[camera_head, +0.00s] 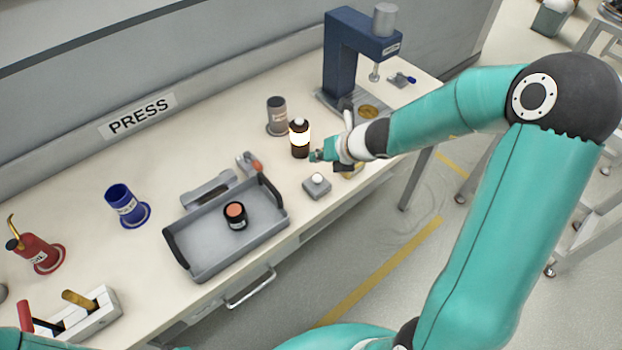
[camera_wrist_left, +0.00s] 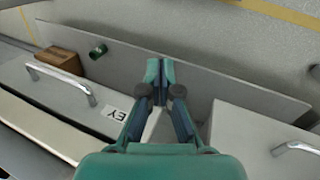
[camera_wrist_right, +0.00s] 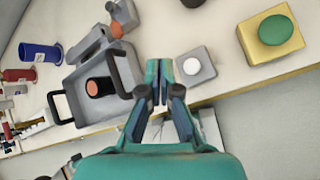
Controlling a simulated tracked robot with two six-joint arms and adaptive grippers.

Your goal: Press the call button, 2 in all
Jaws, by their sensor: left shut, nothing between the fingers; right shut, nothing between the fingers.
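A small grey box with a round white button (camera_head: 317,184) stands near the front edge of the bench; it also shows in the right wrist view (camera_wrist_right: 193,66). A yellow box with a green domed button (camera_wrist_right: 276,29) stands to its right in that view; in the head view it is mostly hidden behind my right gripper. No label tells which is the call button. My right gripper (camera_head: 314,155) is shut and empty, above the bench just beyond the grey box in the head view. My left gripper (camera_wrist_left: 159,70) is shut and empty, with drawers and floor below it.
A black cylinder with a glowing band (camera_head: 300,146) stands close behind my right gripper. A grey tray (camera_head: 194,262) holding a black jar (camera_head: 235,216) lies left of the grey box. A blue press (camera_head: 345,60) stands at the back right.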

